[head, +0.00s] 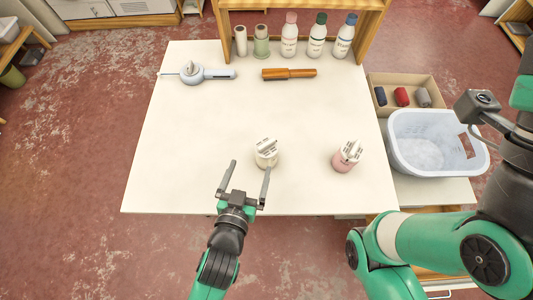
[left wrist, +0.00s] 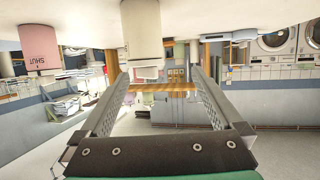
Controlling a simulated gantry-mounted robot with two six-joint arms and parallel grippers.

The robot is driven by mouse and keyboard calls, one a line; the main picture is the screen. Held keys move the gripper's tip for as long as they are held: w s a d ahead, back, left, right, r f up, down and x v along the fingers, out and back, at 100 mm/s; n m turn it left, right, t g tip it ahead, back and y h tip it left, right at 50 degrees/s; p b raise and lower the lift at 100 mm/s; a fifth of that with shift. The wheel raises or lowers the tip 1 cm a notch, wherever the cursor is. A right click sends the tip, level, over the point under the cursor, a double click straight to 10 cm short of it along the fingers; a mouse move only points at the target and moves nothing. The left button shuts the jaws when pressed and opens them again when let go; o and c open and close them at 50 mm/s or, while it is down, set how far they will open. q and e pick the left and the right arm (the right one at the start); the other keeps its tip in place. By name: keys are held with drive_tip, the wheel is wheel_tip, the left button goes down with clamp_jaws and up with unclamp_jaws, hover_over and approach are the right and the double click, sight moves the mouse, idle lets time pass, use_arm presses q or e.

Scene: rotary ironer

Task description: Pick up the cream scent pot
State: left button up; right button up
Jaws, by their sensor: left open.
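The cream scent pot (head: 266,159) stands on the white table near its front edge, with pale sticks or a label piece on top. In the left wrist view, which is upside down, the cream pot (left wrist: 142,32) hangs from the top, beyond the fingertips and roughly between them. My left gripper (head: 249,167) is open and empty at the table's front edge, just in front and slightly left of the pot. Its fingers also show in the left wrist view (left wrist: 160,78). A similar pink pot (head: 344,164) stands to the right. My right gripper is outside the view.
Bottles and jars (head: 289,36) line the back under a wooden frame. A pale blue tool (head: 205,74) and an orange-brown roller-like tool (head: 289,73) lie behind. A laundry basket (head: 432,143) and cardboard box (head: 386,81) are at right. The table's middle is clear.

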sight(265, 153)
use_arm(q)
drive_tip(key=shift+m+g, duration=0.3)
drive_tip(key=w+d+f, duration=0.1)
drive_tip(key=w+f, duration=0.1)
drive_tip(key=w+d+f, duration=0.2)
drive_tip(key=shift+f, duration=0.15)
drive_tip(key=shift+d+x, duration=0.1)
drive_tip(key=shift+x, duration=1.3)
drive_tip(key=shift+d+x, duration=0.15)
drive_tip(key=shift+x, duration=1.2)
drive_tip(key=shift+s+f, duration=0.1)
drive_tip(key=shift+f, duration=0.05)
drive_tip(key=c, duration=1.4)
drive_tip(key=shift+s+r, duration=0.15)
drive_tip(key=shift+r, duration=1.8)
drive_tip(key=s+a, duration=0.2)
drive_tip(key=s, duration=0.6)
drive_tip(key=s+a, duration=0.2)
drive_tip(key=s, duration=0.7)
drive_tip(key=shift+s+a+f, duration=0.15)
drive_tip(key=shift+a, duration=0.1)
